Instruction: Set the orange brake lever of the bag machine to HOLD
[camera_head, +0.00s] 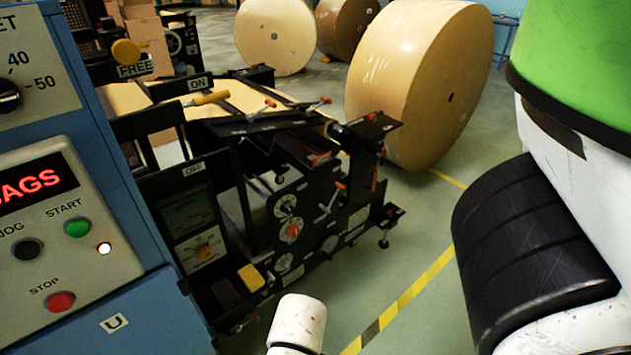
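The bag machine (290,215) is a black frame with a brown paper web. At its upper left, an orange round knob (126,52) sits by a plate reading FREE (135,69); it looks like the brake lever's end. I cannot make out a HOLD plate. Another lever with a yellow-orange grip (207,98) lies near an ON plate (199,84), with an OFF plate below it. My gripper is not in view. A white rounded part at the bottom centre looks like part of my arm, well apart from the knob.
A blue control cabinet (115,185) with START, JOG and STOP buttons stands close at left. Large kraft rolls (415,85) stand behind the machine. Yellow-black tape (410,300) crosses the green floor, which is clear right of the machine.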

